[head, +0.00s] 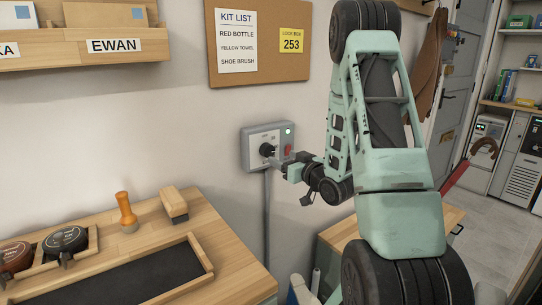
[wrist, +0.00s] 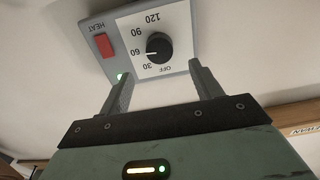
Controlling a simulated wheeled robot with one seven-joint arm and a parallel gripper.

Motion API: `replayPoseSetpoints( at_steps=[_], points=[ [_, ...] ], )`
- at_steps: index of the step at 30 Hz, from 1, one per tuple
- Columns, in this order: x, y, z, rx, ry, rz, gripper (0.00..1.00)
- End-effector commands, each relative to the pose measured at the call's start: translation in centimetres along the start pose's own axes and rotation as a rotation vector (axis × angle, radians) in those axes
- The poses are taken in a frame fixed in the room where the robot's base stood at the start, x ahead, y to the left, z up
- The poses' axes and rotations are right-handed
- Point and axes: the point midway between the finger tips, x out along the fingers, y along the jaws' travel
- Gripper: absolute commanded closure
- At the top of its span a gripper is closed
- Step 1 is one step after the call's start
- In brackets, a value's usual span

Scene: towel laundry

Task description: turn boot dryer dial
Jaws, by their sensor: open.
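The boot dryer control box (head: 250,157) is a grey wall box with a white dial plate. Its black round dial (head: 267,149) also shows in the wrist view (wrist: 159,47), ringed by OFF, 30, 60, 90 and 120. The dial's white pointer mark faces the 60. My gripper (head: 279,163) is open and empty, close in front of the box. In the wrist view my gripper (wrist: 160,72) has its fingers spread wide, with the dial showing beyond and between them. Contact with the dial does not show.
A red HEAT switch (wrist: 103,45) and a lit green lamp (wrist: 121,77) sit beside the dial. A grey conduit (head: 266,215) runs down the wall below. A wooden bench (head: 225,260) with a brush (head: 174,207) and tins stands at the left. A cork board (head: 268,72) hangs above.

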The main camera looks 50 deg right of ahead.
Motion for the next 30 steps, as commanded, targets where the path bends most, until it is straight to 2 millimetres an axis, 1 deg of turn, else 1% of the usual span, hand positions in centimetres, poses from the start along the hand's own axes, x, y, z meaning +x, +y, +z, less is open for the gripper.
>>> replayPoseSetpoints(
  at_steps=[1,6,9,12,18,25,26,27,30],
  points=[
    [1.2,-0.1,-0.3,-0.001,0.001,-0.004,0.35],
    [4.5,-0.1,-0.3,-0.001,0.002,-0.002,0.35],
    [5.9,0.0,-0.2,0.0,0.001,0.0,0.35],
    [7.0,0.0,-0.1,-0.001,0.0,-0.001,0.35],
    [7.8,0.0,-0.1,0.0,0.0,0.0,0.35],
    [7.8,0.0,0.0,0.0,0.0,0.0,0.35],
    [7.8,0.0,-0.1,0.0,0.0,0.0,0.44],
    [7.8,0.0,-0.1,0.0,0.0,0.0,0.55],
    [7.8,0.0,-0.1,0.0,0.0,0.0,0.8]
  ],
)
